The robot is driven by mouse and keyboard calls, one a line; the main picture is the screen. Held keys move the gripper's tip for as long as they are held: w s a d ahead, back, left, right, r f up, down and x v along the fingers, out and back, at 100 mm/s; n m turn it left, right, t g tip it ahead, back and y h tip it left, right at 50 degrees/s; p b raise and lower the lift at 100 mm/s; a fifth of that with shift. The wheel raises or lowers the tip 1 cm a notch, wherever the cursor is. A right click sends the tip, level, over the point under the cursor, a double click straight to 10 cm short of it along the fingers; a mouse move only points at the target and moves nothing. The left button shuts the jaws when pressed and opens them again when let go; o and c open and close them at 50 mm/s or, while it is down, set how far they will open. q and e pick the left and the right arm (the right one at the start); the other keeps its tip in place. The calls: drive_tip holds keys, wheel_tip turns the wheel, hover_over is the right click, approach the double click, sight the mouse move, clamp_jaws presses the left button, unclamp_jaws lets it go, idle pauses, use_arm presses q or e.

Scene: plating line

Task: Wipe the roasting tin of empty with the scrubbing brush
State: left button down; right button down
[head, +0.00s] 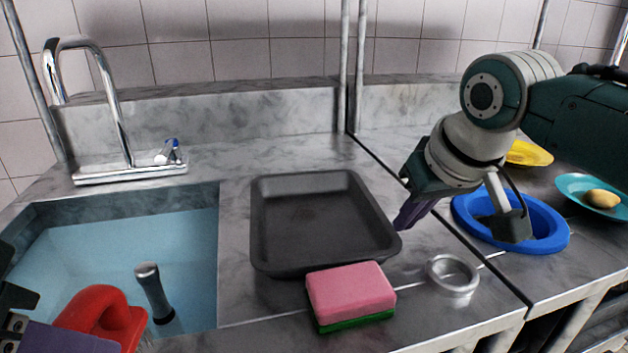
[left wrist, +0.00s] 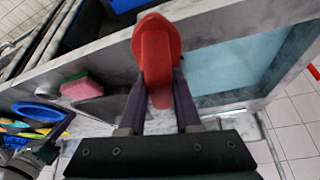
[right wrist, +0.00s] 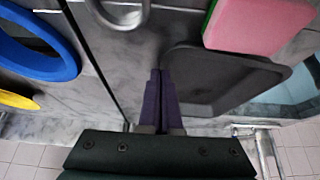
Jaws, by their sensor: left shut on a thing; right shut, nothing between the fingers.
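The dark grey roasting tin (head: 322,222) lies flat on the steel counter right of the sink. It looks empty, with faint brownish marks on its floor. My left gripper (left wrist: 160,88) is shut on the red scrubbing brush (left wrist: 156,45). The brush (head: 102,318) also shows at the lower left of the head view, over the sink's near part and apart from the tin. My right gripper (head: 404,222) is shut and empty, close by the tin's right rim. In the right wrist view its fingers (right wrist: 160,78) are together beside the tin (right wrist: 215,80).
A pink and green sponge (head: 350,292) lies at the tin's near edge. A metal ring (head: 453,275) is right of it. A blue ring-shaped vessel (head: 545,228), a yellow plate (head: 528,153) and a teal plate (head: 580,183) stand right.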

use_arm(q)
drive_tip(key=shift+r+p, duration=2.45)
drive_tip(key=shift+r, duration=0.4)
drive_tip(key=shift+f, duration=0.1)
